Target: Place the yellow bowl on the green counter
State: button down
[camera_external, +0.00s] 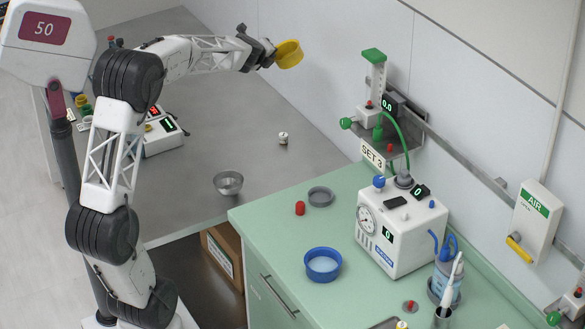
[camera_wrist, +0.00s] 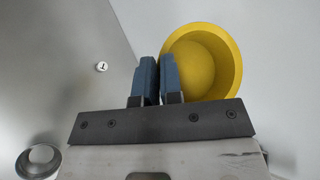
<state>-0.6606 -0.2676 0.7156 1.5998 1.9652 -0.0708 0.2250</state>
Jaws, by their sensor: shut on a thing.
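The yellow bowl (camera_external: 289,54) is in the air above the grey table, near the wall, tilted in the external view. My gripper (camera_external: 272,52) is shut on the bowl's rim. In the wrist view, the blue fingers (camera_wrist: 158,78) are close together at the left edge of the yellow bowl (camera_wrist: 204,62), whose inside shows. The green counter (camera_external: 270,235) is at the lower right of the external view, to the right of and nearer the camera than the bowl.
On the counter stand a blue bowl (camera_external: 323,264), a grey ring-like dish (camera_external: 320,197), a red cap (camera_external: 300,208) and a white machine (camera_external: 401,230). A metal bowl (camera_external: 228,183) and a small white jar (camera_external: 283,138) are on the grey table (camera_external: 215,120). The counter's left front part is clear.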

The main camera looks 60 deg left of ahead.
jog(key=s+d+r+m+h, duration=0.15)
jog(key=d+m+h, duration=0.4)
jog(key=d, duration=1.45)
jog(key=s+d+r+m+h, duration=0.15)
jog(key=d+m+h, duration=0.4)
jog(key=d, duration=1.45)
jog(key=s+d+f+m+g+h, duration=0.1)
jog(key=s+d+m, duration=0.3)
jog(key=s+d, duration=0.3)
jog(key=s+d+m+g+h, duration=0.15)
jog(key=s+d+m, duration=0.25)
jog(key=d, duration=0.5)
jog(key=s+d+f+m+g+h, duration=0.1)
jog(key=s+d+m+g, duration=0.15)
jog(key=s+d, duration=0.35)
jog(key=s+d+f+m+g+h, duration=0.15)
jog(key=s+d+m, duration=0.25)
jog(key=s, duration=0.5)
notch_tip(320, 180, down, 20)
jog(key=shift+d+f+y, duration=0.15)
jog(key=shift+f+y, duration=0.05)
jog(key=shift+y, duration=0.1)
jog(key=shift+w+t, duration=0.1)
jog(key=shift+t, duration=0.15)
